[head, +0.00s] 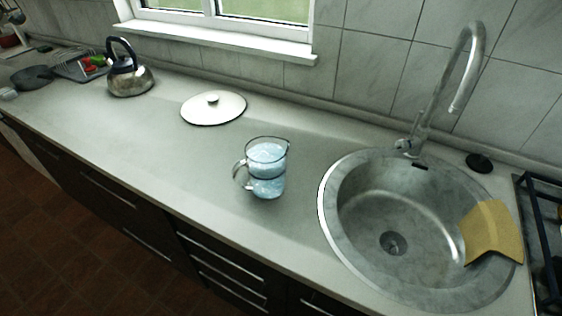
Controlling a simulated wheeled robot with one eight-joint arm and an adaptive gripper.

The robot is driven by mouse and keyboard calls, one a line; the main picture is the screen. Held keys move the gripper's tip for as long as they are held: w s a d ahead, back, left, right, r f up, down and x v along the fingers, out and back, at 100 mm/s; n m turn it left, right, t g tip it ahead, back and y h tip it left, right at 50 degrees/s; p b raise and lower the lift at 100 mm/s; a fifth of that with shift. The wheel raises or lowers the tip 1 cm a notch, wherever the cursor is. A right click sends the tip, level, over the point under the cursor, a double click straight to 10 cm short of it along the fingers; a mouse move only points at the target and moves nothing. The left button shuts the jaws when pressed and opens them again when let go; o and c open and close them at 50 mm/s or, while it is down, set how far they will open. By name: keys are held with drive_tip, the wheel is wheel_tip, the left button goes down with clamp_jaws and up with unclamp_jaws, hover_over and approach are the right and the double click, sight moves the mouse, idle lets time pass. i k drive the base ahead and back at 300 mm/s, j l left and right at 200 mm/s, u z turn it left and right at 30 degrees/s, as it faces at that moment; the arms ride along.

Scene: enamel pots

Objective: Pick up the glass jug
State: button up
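The glass jug (267,170) stands upright on the grey countertop, near the middle of the head view. It is clear with a bluish tint, and its handle is on the left side, toward the counter's front edge. It stands apart from the things around it. My gripper is not in view.
A round steel sink (377,215) with a tall faucet (451,90) lies right of the jug, a yellow cloth (491,232) over its rim. A white lid (213,107) lies behind-left. A kettle (129,78) stands farther left. The counter (150,140) left of the jug is clear.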

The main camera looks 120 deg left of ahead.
sight(266, 160)
drive_tip(key=k+l, duration=0.15)
drive_tip(key=k, duration=0.3)
drive_tip(key=k+l, duration=0.2)
drive_tip(key=k, duration=0.2)
drive_tip(key=k+l, duration=0.15)
drive_tip(key=k, duration=0.3)
drive_tip(key=k+l, duration=0.2)
drive_tip(key=k, duration=0.25)
drive_tip(key=u, duration=0.45)
drive_tip(key=k+u, duration=0.15)
drive_tip(key=u, duration=0.7)
drive_tip(key=k+u, duration=0.15)
drive_tip(key=u, duration=1.05)
drive_tip(key=z, duration=1.15)
drive_tip(key=i+l, duration=0.15)
drive_tip(key=i, duration=0.2)
drive_tip(key=i+l+u, duration=0.1)
drive_tip(key=i, duration=0.25)
drive_tip(key=i+l, duration=0.15)
drive_tip(key=i, duration=0.2)
drive_tip(key=u, duration=0.05)
